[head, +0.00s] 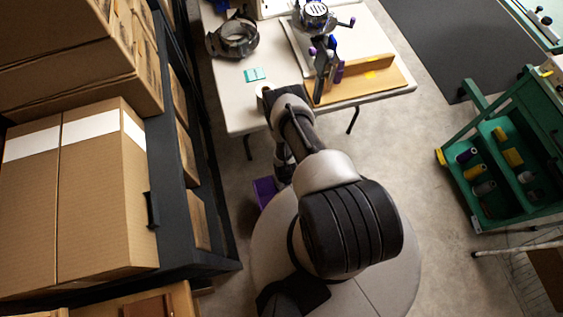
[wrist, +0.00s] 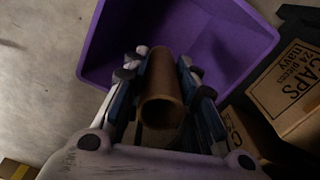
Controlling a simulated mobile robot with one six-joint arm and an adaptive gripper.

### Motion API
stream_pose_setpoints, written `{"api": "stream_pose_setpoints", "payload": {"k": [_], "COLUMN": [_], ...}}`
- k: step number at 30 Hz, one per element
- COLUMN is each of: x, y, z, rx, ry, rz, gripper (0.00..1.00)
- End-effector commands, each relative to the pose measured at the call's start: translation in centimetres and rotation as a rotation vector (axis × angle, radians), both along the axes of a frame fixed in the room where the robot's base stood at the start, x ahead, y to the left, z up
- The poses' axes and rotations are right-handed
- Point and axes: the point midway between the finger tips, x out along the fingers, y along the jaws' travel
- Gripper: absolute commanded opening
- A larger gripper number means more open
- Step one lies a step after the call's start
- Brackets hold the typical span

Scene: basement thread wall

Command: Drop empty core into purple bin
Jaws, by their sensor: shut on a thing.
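A brown cardboard core (wrist: 162,85) is held between the fingers of my gripper (wrist: 160,75) in the wrist view. Its open end faces the camera and looks hollow, with no thread on it. The purple bin (wrist: 248,28) lies behind and below the core, and its open inside fills the upper middle of the wrist view. The core appears over the bin's opening; its height above the bin cannot be told. In the head view only part of the purple bin (head: 264,191) shows on the floor, and my arm hides the gripper and core.
A white table (head: 235,108) with a machine and a teal item (head: 254,74) stands beyond my arm. Shelving with cardboard boxes (head: 100,190) lines the left. A green cart (head: 500,165) with thread spools stands at right. Boxes (wrist: 288,85) sit close right of the bin.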

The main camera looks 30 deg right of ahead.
Motion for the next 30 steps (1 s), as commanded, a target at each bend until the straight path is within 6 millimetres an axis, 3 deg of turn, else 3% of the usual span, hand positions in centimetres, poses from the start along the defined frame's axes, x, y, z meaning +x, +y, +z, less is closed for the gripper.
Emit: {"api": "stream_pose_setpoints", "payload": {"k": [10, 11, 21, 30], "x": [0.0, 0.0, 0.0, 0.01], "y": [0.0, 0.0, 0.01, 0.0], "z": [-0.66, -0.66, -0.66, -0.59], "rx": [0.0, 0.0, 0.0, 0.0], "ry": [0.0, 0.0, 0.001, 0.0], "rz": [0.0, 0.0, 0.0, 0.0], "gripper": [0.14, 0.27, 0.49, 0.49]}}
